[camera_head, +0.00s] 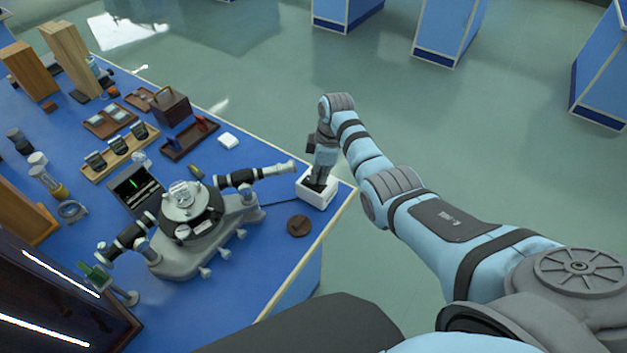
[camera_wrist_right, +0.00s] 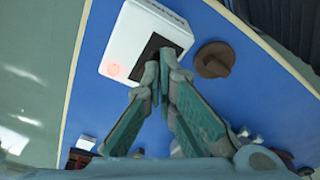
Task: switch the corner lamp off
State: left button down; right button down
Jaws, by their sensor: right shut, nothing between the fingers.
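A white box-shaped unit (camera_head: 311,196) stands at the right corner of the blue bench; I take it to be the corner lamp. In the right wrist view the white box (camera_wrist_right: 127,42) has a dark rectangular patch on its face, and a faint reddish round mark beside it. My right gripper (camera_head: 317,181) points down at the box from above. Its closed fingertips (camera_wrist_right: 164,58) are at the dark patch and partly hide it; I cannot tell whether they touch. Nothing is between the fingers. My left gripper is not in view.
A dark round knob-like piece (camera_head: 298,226) lies beside the box. A grey spectrometer (camera_head: 184,235) stands left of it, its tube reaching toward the box. Trays and wooden blocks (camera_head: 65,57) fill the bench's far left. Floor is open beyond the bench edge.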

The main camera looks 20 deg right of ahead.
jog(key=shift+f+b, duration=0.4)
jog(key=shift+f, duration=0.2)
notch_tip(320, 180, up, 5)
jog(key=p, duration=0.6)
jog(key=shift+r, duration=1.1)
